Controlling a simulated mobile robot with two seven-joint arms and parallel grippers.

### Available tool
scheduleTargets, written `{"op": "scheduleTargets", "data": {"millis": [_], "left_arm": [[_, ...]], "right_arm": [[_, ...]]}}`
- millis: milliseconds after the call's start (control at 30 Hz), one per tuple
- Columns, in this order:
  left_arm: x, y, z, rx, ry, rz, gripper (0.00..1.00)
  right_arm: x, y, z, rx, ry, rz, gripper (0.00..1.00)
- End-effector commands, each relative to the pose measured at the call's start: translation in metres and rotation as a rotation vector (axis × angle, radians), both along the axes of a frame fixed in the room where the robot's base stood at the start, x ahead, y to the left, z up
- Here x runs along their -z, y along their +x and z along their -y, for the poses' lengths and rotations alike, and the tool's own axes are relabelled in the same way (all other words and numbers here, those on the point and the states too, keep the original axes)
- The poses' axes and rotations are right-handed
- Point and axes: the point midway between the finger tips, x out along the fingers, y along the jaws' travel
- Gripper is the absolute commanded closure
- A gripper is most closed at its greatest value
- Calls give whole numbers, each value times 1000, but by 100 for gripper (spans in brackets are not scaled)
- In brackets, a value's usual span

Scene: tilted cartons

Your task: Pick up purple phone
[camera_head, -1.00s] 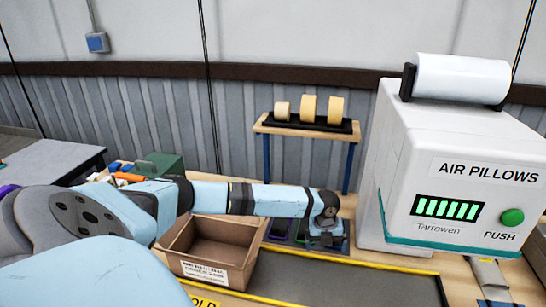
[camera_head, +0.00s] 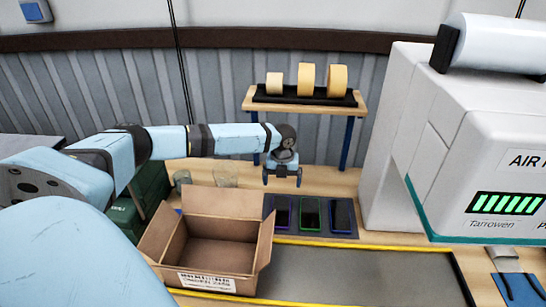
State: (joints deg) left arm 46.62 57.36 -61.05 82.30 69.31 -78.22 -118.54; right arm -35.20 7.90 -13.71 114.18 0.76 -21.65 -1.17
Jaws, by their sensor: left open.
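Three phones lie side by side on a dark mat (camera_head: 327,216) on the table, right of an open carton. The purple phone (camera_head: 283,212) is the leftmost, a dark screen with a purple edge. A green-edged phone (camera_head: 311,213) is in the middle and a blue-edged phone (camera_head: 343,216) is on the right. My left gripper (camera_head: 282,183) points down with its fingers apart and nothing between them. It is above and apart from the phones, in line with the purple one in the picture. My right gripper is not in view.
The open cardboard carton (camera_head: 218,254) stands close left of the mat. A shelf (camera_head: 303,106) with tape rolls is behind my arm. The white air pillow machine (camera_head: 415,150) stands at right. Glass jars (camera_head: 224,175) and a green box (camera_head: 126,219) are behind the carton.

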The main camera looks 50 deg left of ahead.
Motion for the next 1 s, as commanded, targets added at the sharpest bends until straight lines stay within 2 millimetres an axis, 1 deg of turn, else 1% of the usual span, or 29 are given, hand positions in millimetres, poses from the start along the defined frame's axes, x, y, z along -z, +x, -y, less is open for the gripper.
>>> {"op": "scheduleTargets", "data": {"millis": [67,167,400,500,600,767,933,1000], "left_arm": [[1,0,-1,2,0,-1,0],[10,0,-1,2,0,-4,0],[56,0,0,2,1,-3,0],[72,0,0,2,1,-3,0],[82,0,0,2,1,-2,0],[91,-1,0,1,2,-3,0],[116,-3,0,2,2,-3,0],[127,-3,1,1,0,-3,0]], "right_arm": [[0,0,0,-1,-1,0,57],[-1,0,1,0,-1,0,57],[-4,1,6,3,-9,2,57],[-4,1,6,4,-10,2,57],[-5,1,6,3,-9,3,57],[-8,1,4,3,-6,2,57],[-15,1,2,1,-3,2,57],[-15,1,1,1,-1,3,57]]}}
